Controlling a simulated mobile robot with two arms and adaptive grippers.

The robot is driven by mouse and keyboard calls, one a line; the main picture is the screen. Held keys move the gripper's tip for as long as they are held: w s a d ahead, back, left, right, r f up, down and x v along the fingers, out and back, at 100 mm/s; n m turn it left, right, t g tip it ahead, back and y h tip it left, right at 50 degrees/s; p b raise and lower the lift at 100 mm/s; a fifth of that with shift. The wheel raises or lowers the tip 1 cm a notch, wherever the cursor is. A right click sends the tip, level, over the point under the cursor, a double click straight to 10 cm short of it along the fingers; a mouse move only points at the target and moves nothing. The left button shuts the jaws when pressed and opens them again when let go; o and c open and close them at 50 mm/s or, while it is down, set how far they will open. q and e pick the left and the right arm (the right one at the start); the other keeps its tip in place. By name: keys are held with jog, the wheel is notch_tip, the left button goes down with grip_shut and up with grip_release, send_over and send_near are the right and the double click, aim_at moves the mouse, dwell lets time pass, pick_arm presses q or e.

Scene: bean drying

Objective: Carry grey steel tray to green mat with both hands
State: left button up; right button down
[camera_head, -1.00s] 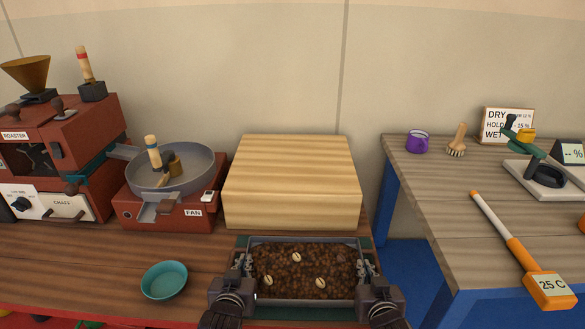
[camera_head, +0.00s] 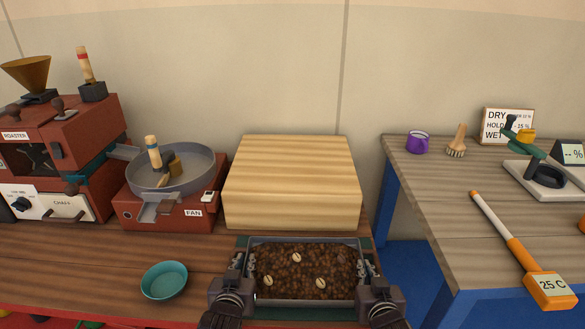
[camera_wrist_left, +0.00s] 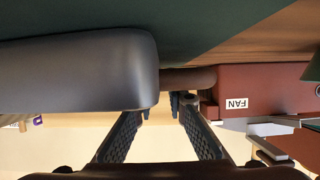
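The grey steel tray (camera_head: 303,241) is full of brown beans with a few pale ones on top, at the bottom centre of the head view. The green mat (camera_head: 300,313) shows behind and in front of the tray, which is over it; whether they touch is unclear. The mat also shows in the left wrist view (camera_wrist_left: 215,25). My left gripper (camera_head: 243,264) is at the tray's left end. In the left wrist view its fingers (camera_wrist_left: 165,108) are apart with a clear gap. My right gripper (camera_head: 366,268) is at the tray's right end; its grip is unclear.
A pale wooden block (camera_head: 292,182) stands right behind the tray. A teal bowl (camera_head: 164,281) is to the left, with the red fan unit (camera_head: 185,213) behind it. A second table (camera_head: 450,210) is at the right, beyond a gap.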

pick_arm(q)
jog(key=shift+o, duration=0.9)
jog(key=shift+s+f, duration=0.1)
jog(key=shift+f, duration=0.25)
pick_arm(e)
jog(key=c, duration=2.6)
grip_release()
jog(key=shift+s+f, duration=0.1)
jog(key=shift+f, duration=0.15)
pick_arm(q)
jog(key=shift+s+r, duration=0.1)
pick_arm(e)
jog(key=o, duration=0.5)
jog(key=shift+d+r, duration=0.1)
pick_arm(q)
jog(key=shift+r, duration=0.15)
pick_arm(e)
jog(key=shift+r, duration=0.2)
